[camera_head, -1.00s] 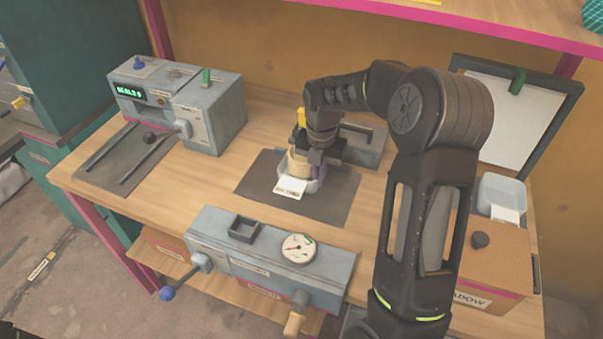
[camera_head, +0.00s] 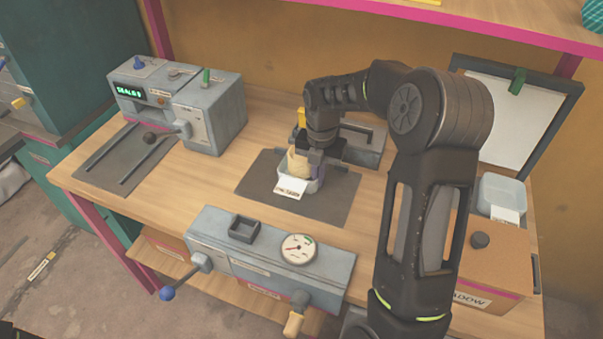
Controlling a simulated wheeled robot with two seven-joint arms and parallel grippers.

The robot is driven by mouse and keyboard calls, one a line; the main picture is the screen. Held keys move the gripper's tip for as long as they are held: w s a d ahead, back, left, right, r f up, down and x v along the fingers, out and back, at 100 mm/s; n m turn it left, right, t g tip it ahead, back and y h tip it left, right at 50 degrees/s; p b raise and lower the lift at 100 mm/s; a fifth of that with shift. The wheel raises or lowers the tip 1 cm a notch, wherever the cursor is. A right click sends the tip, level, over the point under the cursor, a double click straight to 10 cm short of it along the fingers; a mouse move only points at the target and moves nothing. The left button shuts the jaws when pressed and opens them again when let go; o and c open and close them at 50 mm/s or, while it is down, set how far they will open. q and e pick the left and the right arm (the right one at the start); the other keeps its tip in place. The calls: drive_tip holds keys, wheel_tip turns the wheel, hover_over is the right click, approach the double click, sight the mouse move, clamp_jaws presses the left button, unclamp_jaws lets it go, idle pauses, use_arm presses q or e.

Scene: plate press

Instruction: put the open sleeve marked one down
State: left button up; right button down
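My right gripper (camera_head: 315,160) reaches down from the right over the dark mat (camera_head: 335,203) in the middle of the bench. Right at its fingers is a beige rounded piece (camera_head: 296,164) with a purple part beside it. These sit at a small grey tray with a white label (camera_head: 290,189) on its front. The arm and gripper hide much of this spot. I cannot tell whether the fingers are closed on the beige piece, or read a "one" on anything. My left gripper is not in view.
A grey sealing machine (camera_head: 185,105) stands back left, with rails before it. A grey press box with a gauge (camera_head: 299,249) and levers is at the front edge.

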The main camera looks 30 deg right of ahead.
drive_tip(key=shift+r, duration=0.1)
wheel_tip(320, 180, up, 10)
drive_tip(key=shift+b, duration=0.55)
idle(0.6)
